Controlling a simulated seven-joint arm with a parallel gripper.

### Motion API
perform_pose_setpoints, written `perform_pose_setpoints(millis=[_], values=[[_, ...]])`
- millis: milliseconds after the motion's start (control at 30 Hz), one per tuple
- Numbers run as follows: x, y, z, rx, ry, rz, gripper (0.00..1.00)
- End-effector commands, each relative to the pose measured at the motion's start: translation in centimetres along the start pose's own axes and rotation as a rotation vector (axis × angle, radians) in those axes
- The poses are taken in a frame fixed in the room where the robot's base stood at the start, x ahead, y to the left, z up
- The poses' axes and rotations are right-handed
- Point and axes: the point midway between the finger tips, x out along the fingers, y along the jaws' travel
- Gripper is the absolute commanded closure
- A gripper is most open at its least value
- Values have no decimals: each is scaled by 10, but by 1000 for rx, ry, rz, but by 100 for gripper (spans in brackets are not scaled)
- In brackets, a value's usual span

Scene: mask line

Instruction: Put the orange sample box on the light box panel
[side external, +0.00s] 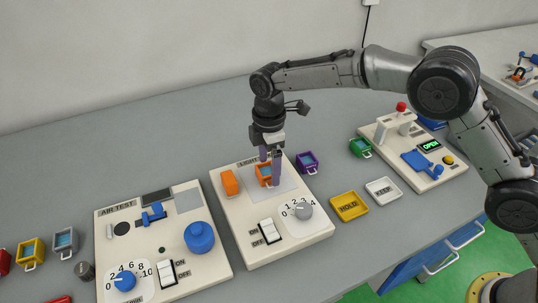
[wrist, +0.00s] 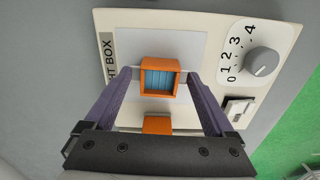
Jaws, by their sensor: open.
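The orange sample box (wrist: 159,64), with a blue inside, sits upright on the pale panel (wrist: 190,48) of the light box unit. In the side view the orange box (side external: 262,181) is partly hidden by a finger, on the panel (side external: 287,177). My gripper (side external: 270,171) points down at the box. In the wrist view my gripper (wrist: 159,78) is open, one purple finger on each side of the box, with a gap on both sides. It does not hold the box.
An orange block (side external: 229,183) stands on the light box unit left of the panel. A switch (side external: 269,231) and dial (side external: 303,211) are in front. A purple box (side external: 307,162), a yellow HOLD tray (side external: 349,206) and a white tray (side external: 383,191) lie to the right.

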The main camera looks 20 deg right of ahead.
Motion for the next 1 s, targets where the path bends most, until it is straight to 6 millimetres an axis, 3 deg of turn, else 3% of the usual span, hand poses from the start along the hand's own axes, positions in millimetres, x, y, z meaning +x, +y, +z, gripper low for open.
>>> perform_pose_setpoints(millis=[167,600,800,1000], values=[[-21,1,0,0,2,3,11],[-104,1,0,0,2,3,11],[-120,0,0,0,1,0,11],[-122,0,0,0,0,-1,11]])
